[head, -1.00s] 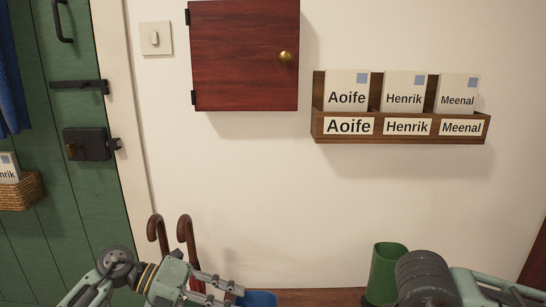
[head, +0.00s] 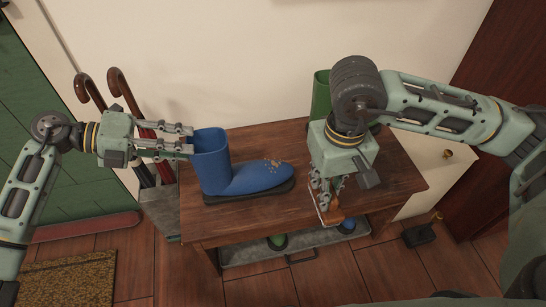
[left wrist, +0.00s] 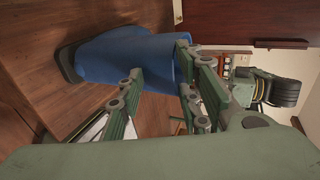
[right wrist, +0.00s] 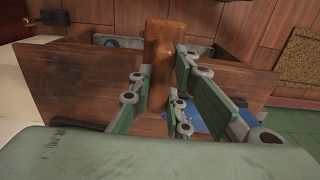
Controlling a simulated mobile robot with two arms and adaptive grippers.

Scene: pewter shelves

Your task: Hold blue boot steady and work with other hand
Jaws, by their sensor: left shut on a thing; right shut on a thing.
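The blue boot (head: 212,172) stands upright on the wooden bench (head: 160,0) in the head view, toe to the right, with brown specks of dirt on its toe. My left gripper (head: 191,141) is shut on the rim of its shaft from the left. The left wrist view shows the boot (left wrist: 130,58) reaching between the fingers. My right gripper (head: 328,200) points down over the bench's front right part. It is shut on a brown wooden handle (right wrist: 160,55); it also shows below the fingers in the head view (head: 333,219). What the handle belongs to is mostly hidden.
A green boot (head: 320,97) stands behind my right arm, partly hidden. Canes or umbrellas (head: 120,90) stand left of the bench. A lower shelf (head: 310,247) holds other footwear. A mat (head: 72,280) lies at front left. The bench between the boot's toe and my right gripper is clear.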

